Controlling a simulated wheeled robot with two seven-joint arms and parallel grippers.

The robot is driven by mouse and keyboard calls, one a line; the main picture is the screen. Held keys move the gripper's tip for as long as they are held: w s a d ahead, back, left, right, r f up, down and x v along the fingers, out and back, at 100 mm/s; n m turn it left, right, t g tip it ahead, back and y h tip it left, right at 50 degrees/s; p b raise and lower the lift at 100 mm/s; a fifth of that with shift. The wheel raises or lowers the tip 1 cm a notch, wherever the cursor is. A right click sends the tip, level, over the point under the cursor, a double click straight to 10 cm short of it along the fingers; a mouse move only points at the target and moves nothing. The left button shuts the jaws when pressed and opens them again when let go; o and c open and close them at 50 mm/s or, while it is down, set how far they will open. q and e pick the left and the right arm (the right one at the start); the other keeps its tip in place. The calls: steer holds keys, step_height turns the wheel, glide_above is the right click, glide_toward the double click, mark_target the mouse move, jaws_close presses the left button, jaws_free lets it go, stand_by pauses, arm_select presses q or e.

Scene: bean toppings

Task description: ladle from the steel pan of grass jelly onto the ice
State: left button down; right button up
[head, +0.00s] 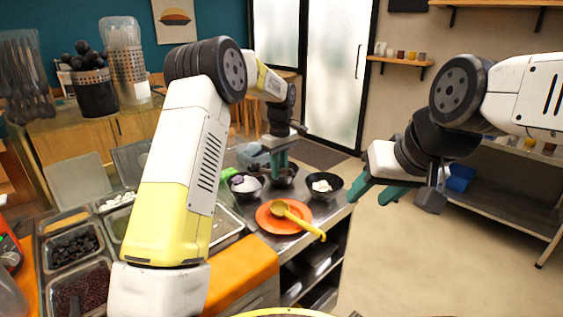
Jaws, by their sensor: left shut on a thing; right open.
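The steel pan of grass jelly (101,247), with what look like dark cubes in it, sits at the left of the counter. A yellow ladle (303,222) rests on an orange plate (265,224), its handle over the counter's right edge. Three black bowls stand behind the plate: a left bowl (246,194) with pale purple content, a middle bowl (294,176), and a right bowl (326,195) with white pieces, perhaps ice. My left gripper (277,177) points down, shut at the middle bowl's rim; its content is mostly hidden. My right gripper (372,191) is open and empty, right of the bowls.
A pan of dark red beans (83,291) is in front of the grass jelly, and a pan with white pieces (116,201) is behind it. Cutlery holders (95,95) stand at the back left. Open floor lies right of the counter.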

arm_select(q)
steer(key=shift+s+a+r+n+t+h, duration=0.1)
steer(key=shift+n+t+h, duration=0.15)
steer(key=shift+t+h, duration=0.2)
steer(key=shift+s+a+r+n+t+h, duration=0.1)
steer(key=shift+n+t+h, duration=0.15)
steer(key=shift+t+h, duration=0.15)
steer(key=n+t+h, duration=0.2)
steer(key=t, duration=0.1)
steer(key=shift+f, duration=0.1)
steer(key=shift+f+n+t+h, duration=0.15)
steer(key=shift+n+t+h, duration=0.4)
steer(key=shift+t, duration=0.7)
steer(key=n+t, duration=0.1)
steer(key=t, duration=0.3)
steer(key=f+n+t+h, duration=0.1)
steer(key=t, duration=0.1)
steer(key=shift+s+d+n, duration=0.15)
steer(key=shift+s+n, duration=0.05)
steer(key=shift+n, duration=0.15)
steer(key=n+t, duration=0.1)
steer(key=t, duration=0.3)
steer(key=shift+s+f+n, duration=0.1)
steer(key=shift+n, duration=0.3)
steer(key=shift+s+a+n+t, duration=0.1)
steer(key=shift+a+n+t, duration=0.1)
steer(key=shift+n+t, duration=0.85)
steer(key=shift+m+t, duration=0.25)
